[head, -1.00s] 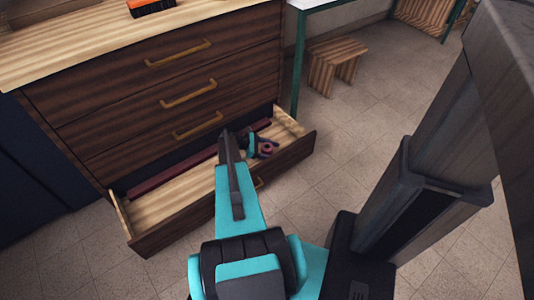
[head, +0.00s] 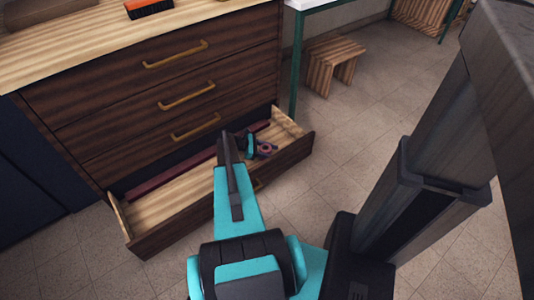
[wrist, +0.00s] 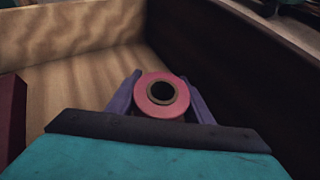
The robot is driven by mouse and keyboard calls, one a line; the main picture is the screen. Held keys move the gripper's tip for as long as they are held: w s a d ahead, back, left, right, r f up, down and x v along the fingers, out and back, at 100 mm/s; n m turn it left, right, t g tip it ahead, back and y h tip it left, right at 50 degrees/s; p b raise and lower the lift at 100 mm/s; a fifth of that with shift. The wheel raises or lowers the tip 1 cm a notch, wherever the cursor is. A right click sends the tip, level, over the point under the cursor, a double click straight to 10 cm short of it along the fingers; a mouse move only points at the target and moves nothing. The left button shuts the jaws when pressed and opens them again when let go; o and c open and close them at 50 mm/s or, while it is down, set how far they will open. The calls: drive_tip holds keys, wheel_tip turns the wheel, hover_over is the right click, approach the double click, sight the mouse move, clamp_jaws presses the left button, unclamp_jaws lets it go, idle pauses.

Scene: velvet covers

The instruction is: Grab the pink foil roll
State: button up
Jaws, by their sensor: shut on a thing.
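The pink foil roll (wrist: 143,100) shows end-on in the wrist view, a pink ring around a dark hollow core. My gripper (wrist: 160,98) is shut on it, with one finger on each side of the roll. In the head view the roll (head: 267,149) is a small pink shape at the tip of my gripper (head: 262,146), partly hidden by it. Both are at the right end of the open bottom drawer (head: 160,226). I cannot tell whether the roll touches the drawer floor.
A long dark red bar (head: 170,178) lies along the back of the drawer; its end (wrist: 12,115) shows at left in the wrist view. The drawer walls stand close around my gripper. An orange brush (head: 149,8) lies on the dresser top. A wooden stool (head: 335,64) stands behind at right.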

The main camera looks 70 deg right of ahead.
drive_tip(key=shift+r, duration=0.1)
wheel_tip(320, 180, up, 18)
drive_tip(key=p, duration=0.3)
idle(0.4)
drive_tip(key=shift+p, duration=0.35)
